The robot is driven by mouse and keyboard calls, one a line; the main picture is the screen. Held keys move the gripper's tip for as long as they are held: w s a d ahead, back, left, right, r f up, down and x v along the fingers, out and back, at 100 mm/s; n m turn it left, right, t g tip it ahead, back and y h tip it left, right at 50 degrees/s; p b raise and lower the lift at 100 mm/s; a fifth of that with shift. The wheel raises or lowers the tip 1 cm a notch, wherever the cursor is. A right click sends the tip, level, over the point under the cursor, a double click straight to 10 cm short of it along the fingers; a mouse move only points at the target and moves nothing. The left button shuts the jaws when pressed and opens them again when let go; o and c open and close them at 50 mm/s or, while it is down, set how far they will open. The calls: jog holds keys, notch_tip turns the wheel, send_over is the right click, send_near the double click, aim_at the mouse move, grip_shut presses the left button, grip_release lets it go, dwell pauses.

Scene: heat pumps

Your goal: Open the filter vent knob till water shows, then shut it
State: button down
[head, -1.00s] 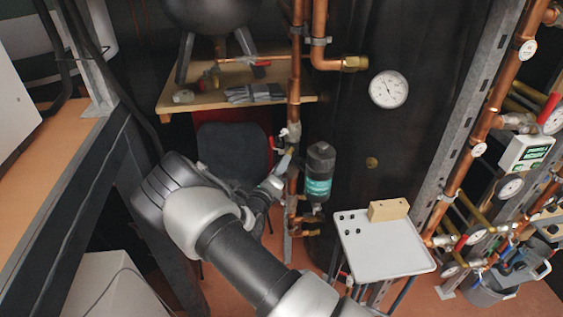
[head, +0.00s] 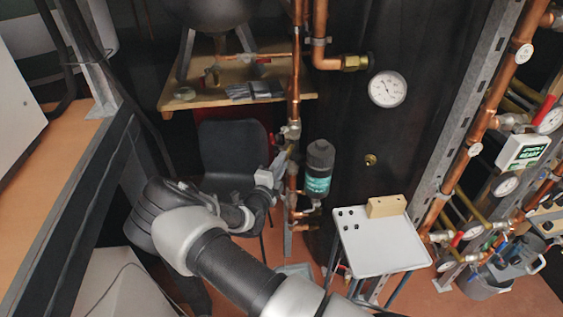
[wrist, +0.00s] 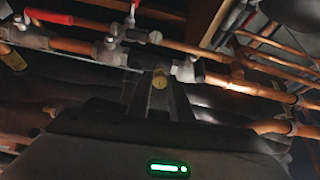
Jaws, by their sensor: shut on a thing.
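The filter is a dark canister with a teal label (head: 318,180), upright beside the vertical copper pipe in the head view. My gripper (head: 284,158) is at the left side of that pipe, level with the canister's upper part. In the wrist view my gripper's two fingers (wrist: 160,88) reach up to a small brass knob (wrist: 160,74) that sits between their tips. They are shut on it. The knob is too small and hidden to make out in the head view. No water shows in either view.
In the wrist view, copper pipes with grey valve bodies (wrist: 185,70) and a red lever (wrist: 50,17) lie close around the fingers. In the head view, a white tray table (head: 385,247) stands right of the filter, a gauge (head: 388,89) above it, and a chair (head: 232,150) behind my arm.

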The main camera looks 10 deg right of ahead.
jog(key=shift+s+f, duration=0.1)
dwell(0.4)
jog(key=c, duration=1.6)
grip_release()
jog(key=v, duration=1.7)
jog(key=shift+s+a, duration=0.1)
jog(key=shift+s, duration=0.1)
